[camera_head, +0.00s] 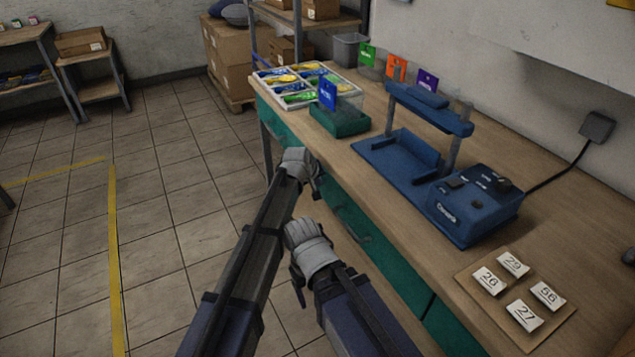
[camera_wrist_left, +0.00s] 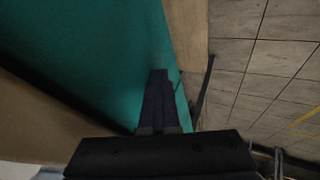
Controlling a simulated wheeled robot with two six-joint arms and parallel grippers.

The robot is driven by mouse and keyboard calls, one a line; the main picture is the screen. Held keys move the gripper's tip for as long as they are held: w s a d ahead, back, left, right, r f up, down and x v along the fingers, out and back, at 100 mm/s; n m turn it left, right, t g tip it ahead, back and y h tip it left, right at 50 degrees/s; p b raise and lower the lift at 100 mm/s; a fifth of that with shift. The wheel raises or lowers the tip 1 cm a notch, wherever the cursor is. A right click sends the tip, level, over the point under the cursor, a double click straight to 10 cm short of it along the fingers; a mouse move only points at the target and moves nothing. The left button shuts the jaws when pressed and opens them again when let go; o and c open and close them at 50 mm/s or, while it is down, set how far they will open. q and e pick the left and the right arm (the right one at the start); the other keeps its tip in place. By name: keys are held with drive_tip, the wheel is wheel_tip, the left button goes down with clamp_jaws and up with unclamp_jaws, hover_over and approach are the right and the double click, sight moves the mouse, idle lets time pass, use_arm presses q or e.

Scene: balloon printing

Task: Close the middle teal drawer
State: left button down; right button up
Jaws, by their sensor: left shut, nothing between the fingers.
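The teal middle drawer (camera_head: 385,262) is under the wooden bench top, with a dark handle on its front. In the head view its front looks close to the bench edge; I cannot tell whether a gap remains. My left gripper (camera_head: 314,188) is beside the drawer fronts, partly hidden by its own wrist. In the left wrist view its fingers (camera_wrist_left: 158,78) are shut and empty, close in front of a teal surface (camera_wrist_left: 95,55); contact is unclear. My right arm's grey wrist (camera_head: 312,250) is in front of the middle drawer; its fingertips cannot be made out.
Another teal drawer (camera_head: 280,128) is farther back, and one (camera_head: 450,335) is nearer. The bench holds a balloon tray (camera_head: 258,80), a green box (camera_head: 340,122), a blue press (camera_head: 475,210) and a number-card board (camera_head: 555,318). The tiled floor (camera_head: 190,200) left of the bench is clear.

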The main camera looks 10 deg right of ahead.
use_arm(q)
drive_tip(key=shift+w+d+r, duration=0.1)
drive_tip(key=shift+d, duration=0.25)
drive_tip(key=s+a+r+p, duration=0.6)
drive_tip(key=a+r+p, duration=0.1)
drive_tip(key=p, duration=0.1)
drive_tip(key=shift+s+a+r, duration=0.3)
drive_tip(key=shift+s+r, duration=0.05)
drive_tip(key=shift+r, duration=0.05)
use_arm(e)
wheel_tip(320, 180, up, 8)
drive_tip(key=a, duration=0.1)
drive_tip(key=shift+w, duration=0.1)
use_arm(q)
drive_tip(key=s+a+f+m+g+y, duration=0.1)
drive_tip(key=s+a+f+g+y, duration=0.15)
drive_tip(key=s+a, duration=0.95)
drive_tip(key=s+a+f+m+g+y, duration=0.1)
drive_tip(key=s+a+f+m+g, duration=0.15)
drive_tip(key=s+a, duration=0.9)
drive_tip(key=s+d+r+m+g+y+p, duration=0.1)
drive_tip(key=s+d+r+m+p, duration=0.2)
drive_tip(key=s+d+r+p, duration=0.3)
drive_tip(key=d+r+p, duration=0.2)
drive_tip(key=d, duration=0.3)
drive_tip(key=shift+d+r+g, duration=0.25)
drive_tip(key=shift+r+g, duration=0.05)
drive_tip(key=shift+r, duration=0.1)
use_arm(e)
wheel_tip(320, 180, up, 8)
